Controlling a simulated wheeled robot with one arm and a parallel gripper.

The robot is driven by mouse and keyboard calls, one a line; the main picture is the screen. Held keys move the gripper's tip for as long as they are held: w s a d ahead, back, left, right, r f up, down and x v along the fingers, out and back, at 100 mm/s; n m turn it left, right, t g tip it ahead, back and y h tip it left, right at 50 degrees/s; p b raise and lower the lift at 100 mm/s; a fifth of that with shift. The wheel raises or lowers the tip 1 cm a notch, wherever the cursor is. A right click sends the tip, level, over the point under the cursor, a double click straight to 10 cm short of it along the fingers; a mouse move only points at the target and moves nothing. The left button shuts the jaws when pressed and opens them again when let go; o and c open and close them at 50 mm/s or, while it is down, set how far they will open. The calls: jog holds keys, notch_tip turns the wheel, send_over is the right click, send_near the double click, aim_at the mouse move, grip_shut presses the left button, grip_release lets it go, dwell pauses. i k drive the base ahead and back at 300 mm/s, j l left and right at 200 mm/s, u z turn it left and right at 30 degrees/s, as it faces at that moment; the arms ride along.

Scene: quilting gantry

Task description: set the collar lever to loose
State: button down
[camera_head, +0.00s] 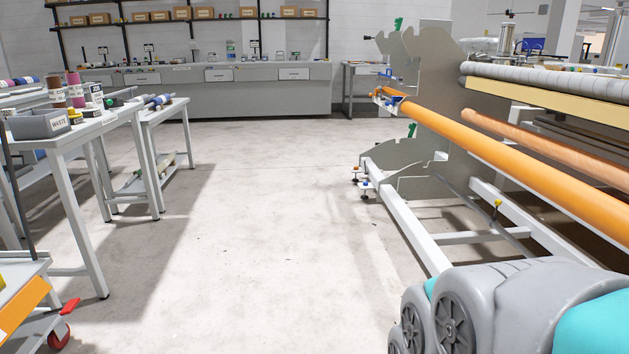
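A quilting gantry with a grey metal end plate (436,95) stands at the right. A long orange roller (520,160) runs from its end toward the lower right. A small blue and white fitting (390,98) sits at the roller's far end; I cannot make out a lever or its setting there. A thin lever with a yellow knob (497,204) stands up from the lower frame; I cannot tell whether it is the collar lever. My grey and teal arm fills the lower right corner. My gripper is not in view.
A cart with a red-brake caster (62,325) is at lower left. A long grey counter (205,100) stands at the back. The floor between (250,220) is clear.

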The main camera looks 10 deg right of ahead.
aim_at(497, 202)
jog(key=i+z, duration=0.2)
jog(key=i, duration=0.45)
jog(key=i+z, duration=0.2)
jog(key=i, duration=0.5)
jog(key=i+j+z, duration=0.2)
jog(key=i, duration=0.45)
jog(key=i+l+z, duration=0.15)
jog(key=i+l, duration=0.05)
jog(key=i, duration=0.05)
